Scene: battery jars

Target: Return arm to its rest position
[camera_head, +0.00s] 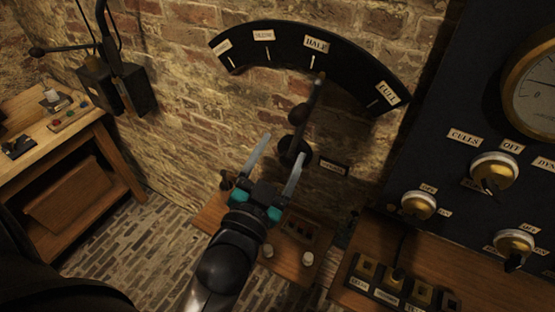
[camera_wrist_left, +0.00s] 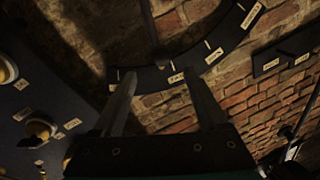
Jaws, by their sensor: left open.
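My left arm comes in from the bottom of the head view, and its left gripper (camera_head: 281,148) is open with two pale fingers spread and nothing between them. The fingers reach up toward the wall, just below and left of a black lever (camera_head: 312,105). The lever points up, near the HALF label on a black arc scale (camera_head: 268,38). In the left wrist view, the open fingers frame part of the arc scale (camera_wrist_left: 235,32). The picture does not settle whether a finger touches the lever's base. My right gripper is not in view.
A dark panel (camera_head: 440,110) with brass knobs and a gauge (camera_head: 535,85) stands at the right. A wooden shelf (camera_head: 210,222) lies under the gripper. A wooden bench (camera_head: 95,120) and black wall box (camera_head: 135,90) are at the left. Brick floor (camera_head: 150,235) is open between.

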